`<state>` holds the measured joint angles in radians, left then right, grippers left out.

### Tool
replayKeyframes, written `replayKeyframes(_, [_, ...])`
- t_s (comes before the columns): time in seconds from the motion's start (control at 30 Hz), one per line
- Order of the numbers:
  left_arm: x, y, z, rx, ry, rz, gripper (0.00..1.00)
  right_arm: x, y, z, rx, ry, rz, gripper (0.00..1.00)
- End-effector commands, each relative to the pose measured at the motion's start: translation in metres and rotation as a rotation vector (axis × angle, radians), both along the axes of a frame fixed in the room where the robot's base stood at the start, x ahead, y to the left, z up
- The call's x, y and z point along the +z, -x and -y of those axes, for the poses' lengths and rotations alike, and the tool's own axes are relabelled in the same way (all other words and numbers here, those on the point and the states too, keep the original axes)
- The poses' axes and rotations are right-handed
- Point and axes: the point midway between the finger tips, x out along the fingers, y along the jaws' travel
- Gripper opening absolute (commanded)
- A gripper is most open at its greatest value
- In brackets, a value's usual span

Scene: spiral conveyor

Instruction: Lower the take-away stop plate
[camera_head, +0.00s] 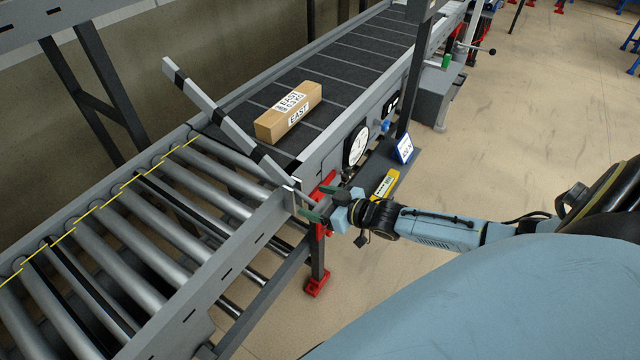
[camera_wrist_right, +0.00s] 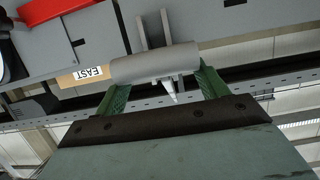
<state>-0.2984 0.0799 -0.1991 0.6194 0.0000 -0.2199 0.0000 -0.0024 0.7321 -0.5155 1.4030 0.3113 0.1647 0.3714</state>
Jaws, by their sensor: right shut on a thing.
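The take-away stop plate (camera_head: 232,132) shows in the head view as a long grey-and-black banded bar at the join of belt and rollers. It slants, with its near end low at the side rail and its far end raised toward the upper left. My right gripper (camera_head: 319,202) is at the outer side of the rail, by the bar's near end. In the right wrist view, its green fingers (camera_wrist_right: 160,90) are shut on a grey cylindrical handle (camera_wrist_right: 155,63). My left gripper is not in view.
A cardboard box labelled EAST (camera_head: 288,112) sits on the dark belt (camera_head: 345,68) beyond the bar; it also shows in the wrist view (camera_wrist_right: 84,76). Metal rollers (camera_head: 150,222) lie on the near side. A red-footed leg (camera_head: 317,283) stands below my gripper. Open floor lies to the right.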

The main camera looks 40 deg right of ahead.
Motion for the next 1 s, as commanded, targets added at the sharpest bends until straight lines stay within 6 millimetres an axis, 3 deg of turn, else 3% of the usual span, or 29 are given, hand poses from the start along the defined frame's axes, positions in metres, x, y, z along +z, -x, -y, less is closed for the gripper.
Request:
replayKeyframes(0.03, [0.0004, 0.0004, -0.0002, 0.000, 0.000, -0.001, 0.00, 0.0119, -0.0073, -0.0008, 0.002, -0.009, 0.030, 0.32])
replayKeyframes(0.77, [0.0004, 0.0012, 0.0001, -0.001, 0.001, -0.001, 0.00, 0.0118, -0.0071, -0.0010, 0.000, -0.011, 0.029, 0.32])
replayKeyframes(0.8, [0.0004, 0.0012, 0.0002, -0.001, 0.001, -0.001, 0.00, 0.0118, -0.0071, -0.0010, 0.000, -0.011, 0.030, 0.75])
replayKeyframes(0.93, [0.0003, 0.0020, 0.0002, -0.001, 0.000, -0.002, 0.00, 0.0095, -0.0058, -0.0006, 0.000, -0.009, 0.023, 0.92])
replayKeyframes(1.0, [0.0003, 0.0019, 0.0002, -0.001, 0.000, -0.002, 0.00, 0.0082, -0.0050, -0.0005, 0.000, -0.008, 0.021, 0.95])
